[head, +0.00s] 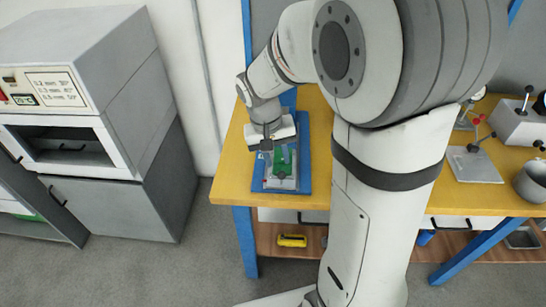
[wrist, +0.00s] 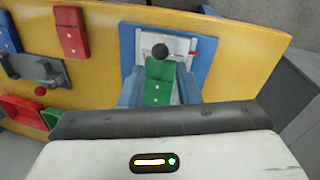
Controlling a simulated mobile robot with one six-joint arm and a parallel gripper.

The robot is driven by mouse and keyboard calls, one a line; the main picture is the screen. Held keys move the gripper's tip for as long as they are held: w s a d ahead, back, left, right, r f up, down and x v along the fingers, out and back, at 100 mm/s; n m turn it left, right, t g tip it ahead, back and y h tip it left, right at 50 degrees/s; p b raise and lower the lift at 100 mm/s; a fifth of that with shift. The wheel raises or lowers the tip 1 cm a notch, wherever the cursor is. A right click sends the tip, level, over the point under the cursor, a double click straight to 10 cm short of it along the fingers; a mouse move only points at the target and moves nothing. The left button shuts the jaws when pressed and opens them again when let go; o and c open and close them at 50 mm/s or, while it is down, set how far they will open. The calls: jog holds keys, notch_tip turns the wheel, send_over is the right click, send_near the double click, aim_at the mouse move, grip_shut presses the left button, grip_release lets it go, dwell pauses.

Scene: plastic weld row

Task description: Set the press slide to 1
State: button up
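The press slide appears to be part of a pale fixture on a blue base plate (head: 308,150), at the left end of the yellow bench. In the wrist view the fixture (wrist: 178,45) shows a black ball knob (wrist: 160,51), a small red pointer (wrist: 194,53) and a green block (wrist: 158,85). The green block also shows in the head view (head: 284,163). My gripper (head: 268,148) is over the fixture. In the wrist view its two light blue fingers (wrist: 160,90) are apart, one on each side of the green block. Contact cannot be told. No scale numbers are readable.
The yellow bench (head: 236,165) is clear around the base plate. In the wrist view, red blocks (wrist: 72,32), a blue block (wrist: 8,35) and a grey fixture (wrist: 38,72) lie to the left. A grey oven-like machine (head: 75,100) stands left of the bench. My arm hides the bench middle.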

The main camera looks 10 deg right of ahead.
aim_at(281, 174)
jog(key=f, duration=0.2)
jog(key=d+f, duration=0.1)
jog(key=f, duration=0.4)
jog(key=shift+d+f, duration=0.2)
jog(key=shift+f, duration=0.1)
jog(key=shift+c, duration=0.3)
grip_shut()
